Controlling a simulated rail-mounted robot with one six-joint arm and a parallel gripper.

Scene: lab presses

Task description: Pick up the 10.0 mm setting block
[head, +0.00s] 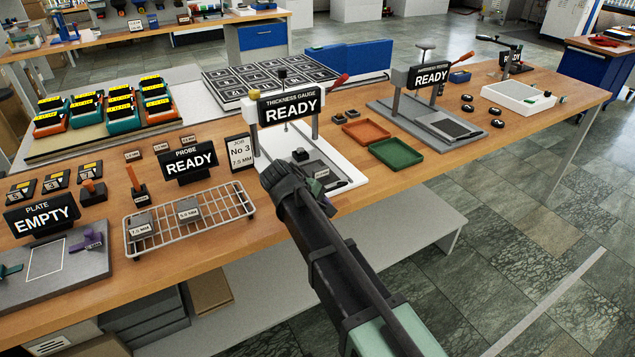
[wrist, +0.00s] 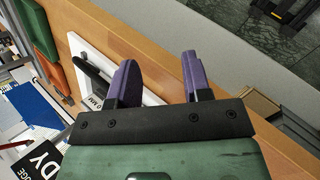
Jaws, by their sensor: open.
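My gripper (wrist: 159,68) is open and empty, its two purple fingers spread in the wrist view. In the head view my dark arm reaches up to the thickness gauge (head: 352,182), hiding part of its white base and the fingertips. A small grey labelled block (head: 322,174) sits on the gauge base next to my wrist. Its label is too small to read in the head view. In the wrist view a label ending in "MM" (wrist: 97,101) shows beside the left finger, partly hidden. I cannot confirm which block is the 10.0 mm one.
A wire rack (head: 236,213) holds a 7.5 mm block (head: 140,226) and another grey block (head: 187,210). Signs stand on the gauge and the probe (head: 190,162). An orange tray (head: 366,132) and a green tray (head: 396,153) lie right of the gauge. The bench's front edge is close.

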